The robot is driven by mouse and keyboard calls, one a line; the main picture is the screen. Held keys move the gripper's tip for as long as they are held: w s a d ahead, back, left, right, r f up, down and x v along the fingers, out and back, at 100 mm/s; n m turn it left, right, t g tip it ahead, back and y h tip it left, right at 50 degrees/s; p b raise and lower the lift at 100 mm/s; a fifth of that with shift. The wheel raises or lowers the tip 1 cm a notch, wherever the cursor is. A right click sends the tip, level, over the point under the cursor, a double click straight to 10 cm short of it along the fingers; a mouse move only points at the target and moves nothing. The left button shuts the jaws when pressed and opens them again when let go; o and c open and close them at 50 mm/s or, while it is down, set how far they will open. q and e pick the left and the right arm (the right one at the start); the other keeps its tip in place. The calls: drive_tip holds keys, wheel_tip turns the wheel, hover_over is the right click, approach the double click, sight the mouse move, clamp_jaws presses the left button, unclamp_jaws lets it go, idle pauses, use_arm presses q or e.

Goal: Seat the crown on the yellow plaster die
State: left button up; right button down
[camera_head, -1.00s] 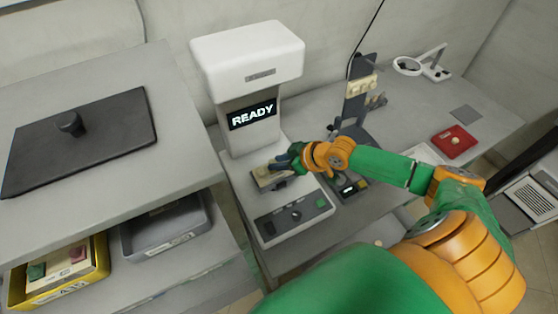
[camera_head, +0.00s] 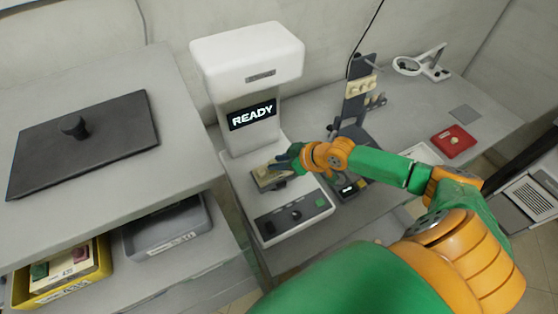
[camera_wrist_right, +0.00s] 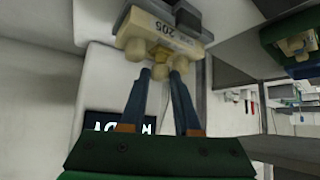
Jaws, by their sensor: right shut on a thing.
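A cream plaster model (camera_head: 266,180) marked 205 sits in a dark holder on the bed of the white machine. The right wrist view shows the model (camera_wrist_right: 158,30) close, with rounded cream stumps and a yellower die (camera_wrist_right: 160,52) in its middle. My right gripper (camera_head: 284,162) is at the model; its blue fingers also show in the wrist view (camera_wrist_right: 161,73). They are shut on a small yellowish piece (camera_wrist_right: 160,69), seemingly the crown, right at the yellow die. The fingers partly hide it, and I cannot tell whether it is seated. My left gripper is not in view.
The white machine (camera_head: 248,55) has a READY screen (camera_head: 253,114) over the bed. A rack (camera_head: 185,120) with a dark plate (camera_head: 90,150) and bins stands at left. A dark stand (camera_head: 352,115) and red box (camera_head: 453,141) are at right. My right arm crosses the bench.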

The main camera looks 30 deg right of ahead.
drive_tip(key=shift+f+b, duration=0.5)
drive_tip(key=shift+f, duration=0.1)
drive_tip(key=c, duration=0.5)
unclamp_jaws()
drive_tip(key=shift+s, duration=0.1)
drive_tip(key=shift+c, duration=0.2)
drive_tip(key=v, duration=0.7)
drive_tip(key=shift+a, duration=0.1)
